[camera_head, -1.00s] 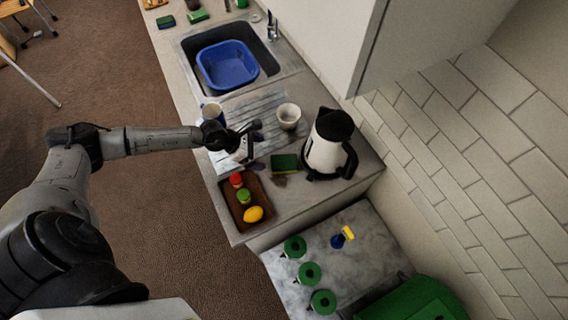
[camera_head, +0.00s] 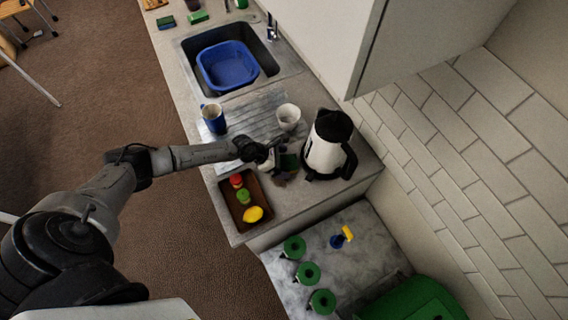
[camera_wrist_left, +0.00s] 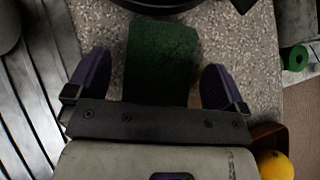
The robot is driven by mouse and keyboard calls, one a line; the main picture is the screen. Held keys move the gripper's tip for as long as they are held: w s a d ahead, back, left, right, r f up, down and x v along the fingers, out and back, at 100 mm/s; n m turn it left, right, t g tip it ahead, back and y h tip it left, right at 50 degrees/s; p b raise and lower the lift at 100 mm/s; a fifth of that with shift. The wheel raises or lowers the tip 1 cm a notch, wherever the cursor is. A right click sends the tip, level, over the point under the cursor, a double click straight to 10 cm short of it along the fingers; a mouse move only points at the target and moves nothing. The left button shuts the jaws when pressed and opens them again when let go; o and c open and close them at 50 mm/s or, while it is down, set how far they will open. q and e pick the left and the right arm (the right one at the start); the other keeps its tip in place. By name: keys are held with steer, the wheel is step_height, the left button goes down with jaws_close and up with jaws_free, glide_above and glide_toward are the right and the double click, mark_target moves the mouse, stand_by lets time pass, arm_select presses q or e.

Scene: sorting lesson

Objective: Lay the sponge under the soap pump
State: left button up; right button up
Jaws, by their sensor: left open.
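The sponge (camera_head: 290,161) lies on the counter beside the kettle, its green side up, partly hidden by my left gripper in the head view. In the left wrist view the sponge (camera_wrist_left: 162,62) shows between the two fingers, with a gap on each side. My left gripper (camera_head: 281,167) is open and over the sponge; its fingers (camera_wrist_left: 156,85) show in the wrist view. A small blue thing with a yellow top (camera_head: 342,237) stands on the marble surface; it may be the soap pump, but I cannot tell for sure. My right gripper is not in view.
A black and white kettle (camera_head: 326,148) stands close right of the sponge. A white cup (camera_head: 288,117) and a blue mug (camera_head: 214,118) stand on the drainer. A brown tray (camera_head: 233,211) holds small items and a lemon. Several green rolls (camera_head: 308,273) line the marble surface.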

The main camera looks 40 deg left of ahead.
arm_select(q)
steer(key=shift+w+d+f, duration=0.1)
steer(key=shift+w+f, duration=0.05)
steer(key=shift+f, duration=0.05)
steer(key=c, duration=1.1)
steer(key=shift+o, duration=0.2)
steer(key=shift+r, duration=0.1)
